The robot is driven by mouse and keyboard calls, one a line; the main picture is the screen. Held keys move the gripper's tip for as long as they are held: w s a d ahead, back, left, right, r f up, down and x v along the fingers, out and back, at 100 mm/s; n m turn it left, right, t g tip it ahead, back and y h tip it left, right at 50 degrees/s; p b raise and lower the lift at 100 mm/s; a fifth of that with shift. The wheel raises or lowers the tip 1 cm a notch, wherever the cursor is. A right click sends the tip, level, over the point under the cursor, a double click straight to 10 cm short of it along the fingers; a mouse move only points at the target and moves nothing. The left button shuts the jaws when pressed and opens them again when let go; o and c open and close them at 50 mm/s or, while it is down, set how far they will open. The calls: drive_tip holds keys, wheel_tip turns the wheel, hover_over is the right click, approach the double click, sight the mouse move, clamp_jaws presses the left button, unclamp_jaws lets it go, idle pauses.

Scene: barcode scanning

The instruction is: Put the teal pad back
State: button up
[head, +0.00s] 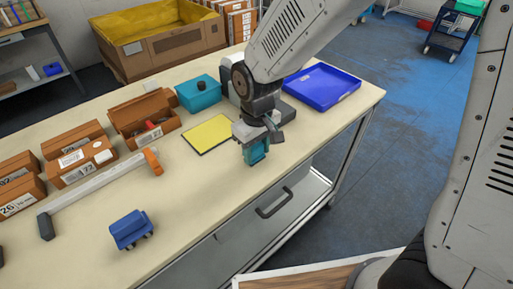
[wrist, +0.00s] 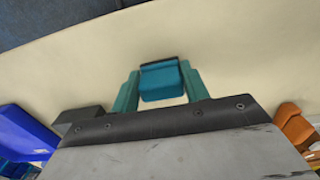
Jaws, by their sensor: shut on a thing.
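My gripper (head: 257,152) is over the front edge area of the table, left of the blue tray. It has teal fingers and is shut on the teal pad (wrist: 162,84), a small block with a dark far edge. The wrist view shows the pad between the two fingers, with the pale tabletop beyond it. In the head view the pad merges with the teal fingers, and I cannot tell its clearance above the table.
The blue tray (head: 338,88) lies at the table's right end. A grey device stands partly hidden behind my arm. Open and closed brown boxes (head: 142,116) line the back left. A long tool with an orange end (head: 100,184) and a blue block (head: 131,229) lie front left.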

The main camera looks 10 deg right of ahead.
sight(257, 147)
drive_tip(key=o, duration=1)
drive_tip(key=shift+o, duration=0.2)
wheel_tip(257, 147, up, 12)
drive_tip(key=s+d+r+m, duration=0.2)
drive_tip(key=s+d+r, duration=0.15)
drive_tip(key=d, duration=0.35)
drive_tip(key=s+d+r+m, duration=0.2)
drive_tip(key=s+d+r, duration=0.1)
drive_tip(key=s+d, duration=0.25)
drive_tip(key=s+d+m+t, duration=0.1)
drive_tip(key=s+d+m, duration=0.1)
drive_tip(key=s+d, duration=0.5)
drive_tip(key=s, duration=0.3)
drive_tip(key=shift+d+m, duration=0.4)
